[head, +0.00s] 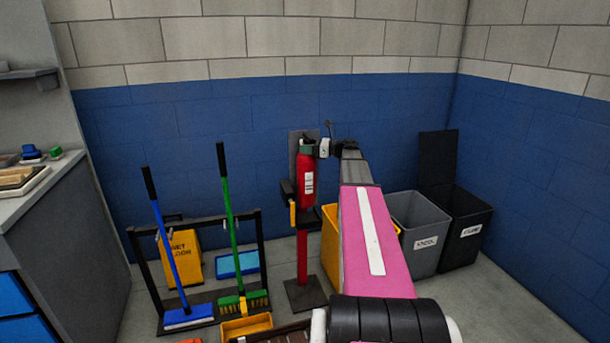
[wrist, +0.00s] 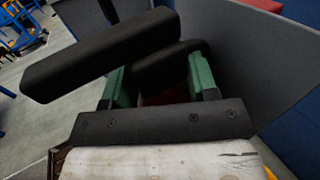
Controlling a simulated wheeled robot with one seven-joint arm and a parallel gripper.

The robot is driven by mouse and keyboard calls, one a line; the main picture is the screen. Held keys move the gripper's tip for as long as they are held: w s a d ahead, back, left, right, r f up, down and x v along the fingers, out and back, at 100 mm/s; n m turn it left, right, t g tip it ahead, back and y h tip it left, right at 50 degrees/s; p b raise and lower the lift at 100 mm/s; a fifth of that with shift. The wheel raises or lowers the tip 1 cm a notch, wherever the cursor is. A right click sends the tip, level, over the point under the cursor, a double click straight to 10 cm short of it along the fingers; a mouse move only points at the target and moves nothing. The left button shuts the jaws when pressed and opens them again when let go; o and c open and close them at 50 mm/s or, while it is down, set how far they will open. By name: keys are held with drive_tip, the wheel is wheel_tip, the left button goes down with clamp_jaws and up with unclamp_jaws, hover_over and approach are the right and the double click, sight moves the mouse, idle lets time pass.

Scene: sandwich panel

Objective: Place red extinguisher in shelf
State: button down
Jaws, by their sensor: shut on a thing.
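The red extinguisher (head: 306,183), with a white label, is upright in front of a grey back plate (head: 295,148) on a red-post stand (head: 302,258). A black bracket with a yellow part (head: 289,204) is beside its lower body; I cannot tell whether the extinguisher rests on it. My gripper (head: 311,148) is shut on the extinguisher's top. In the wrist view, the green fingers of my gripper (wrist: 158,84) stand on either side of it, and a little red of the extinguisher (wrist: 165,97) shows between dark parts. A dark wall shelf (head: 28,77) is at far left.
A rack with a blue broom (head: 165,245) and green broom (head: 231,230) stands left of the stand. Grey (head: 417,225) and black (head: 465,225) bins stand to the right. A counter (head: 45,205) is at far left. My pink arm hides some floor.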

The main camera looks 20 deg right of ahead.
sight(307, 166)
drive_tip(key=shift+f, duration=4.3)
drive_tip(key=shift+c, duration=2)
unclamp_jaws()
drive_tip(key=shift+f, duration=0.2)
drive_tip(key=shift+r, duration=0.15)
drive_tip(key=v, duration=1.2)
